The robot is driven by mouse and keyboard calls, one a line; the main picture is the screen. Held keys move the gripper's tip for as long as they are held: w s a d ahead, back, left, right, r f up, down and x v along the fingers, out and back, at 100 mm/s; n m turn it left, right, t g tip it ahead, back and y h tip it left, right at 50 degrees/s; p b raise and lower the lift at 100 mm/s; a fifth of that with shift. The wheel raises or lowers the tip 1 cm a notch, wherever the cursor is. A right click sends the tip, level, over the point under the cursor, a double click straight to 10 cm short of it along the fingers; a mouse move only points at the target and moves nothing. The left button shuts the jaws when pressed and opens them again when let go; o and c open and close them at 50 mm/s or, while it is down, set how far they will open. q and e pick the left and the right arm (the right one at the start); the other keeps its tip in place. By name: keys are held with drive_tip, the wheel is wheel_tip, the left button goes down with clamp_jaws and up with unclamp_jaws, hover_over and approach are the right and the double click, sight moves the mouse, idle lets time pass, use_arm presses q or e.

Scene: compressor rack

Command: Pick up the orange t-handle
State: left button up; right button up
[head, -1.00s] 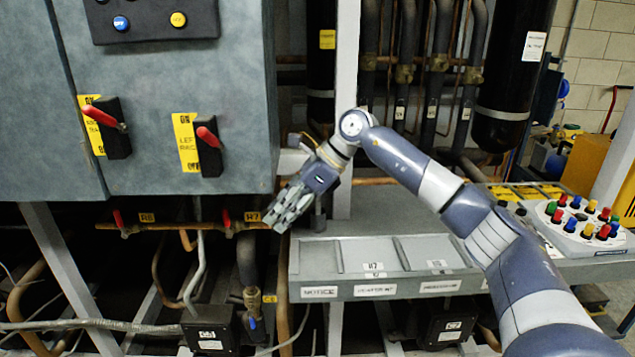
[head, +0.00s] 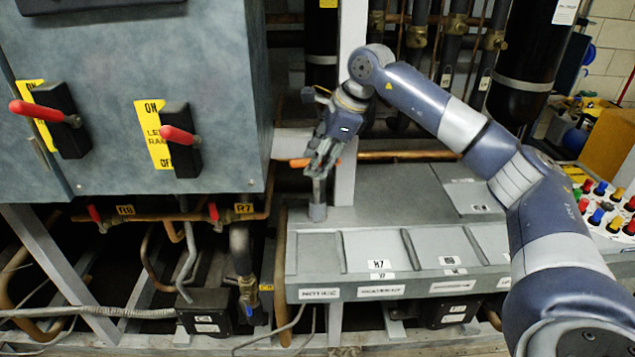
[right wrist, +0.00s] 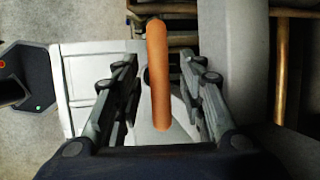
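The orange t-handle (head: 298,162) shows in the head view at the end of the grey ledge, its bar poking out on both sides of my right gripper (head: 322,158). A grey stem and short round socket (head: 318,208) stand below it; my fingers hide the middle of the bar. In the right wrist view, the orange bar (right wrist: 159,75) lies lengthwise between the two fingers of my right gripper (right wrist: 166,80). The fingers are open, with a gap visible on each side of the bar. My left gripper is not in view.
The grey ledge (head: 400,200) with labelled lids extends right of the handle. A grey upright post (head: 350,175) stands close behind my gripper. The grey cabinet with red-handled switches (head: 180,140) is on the left. A panel of coloured knobs (head: 610,205) is at right.

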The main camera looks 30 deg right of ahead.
sight(316, 190)
drive_tip(key=p+x, duration=0.1)
drive_tip(key=x, duration=0.5)
drive_tip(key=shift+d, duration=0.1)
drive_tip(key=shift+r, duration=0.1)
clamp_jaws()
drive_tip(key=shift+r, duration=0.1)
drive_tip(key=shift+r, duration=0.1)
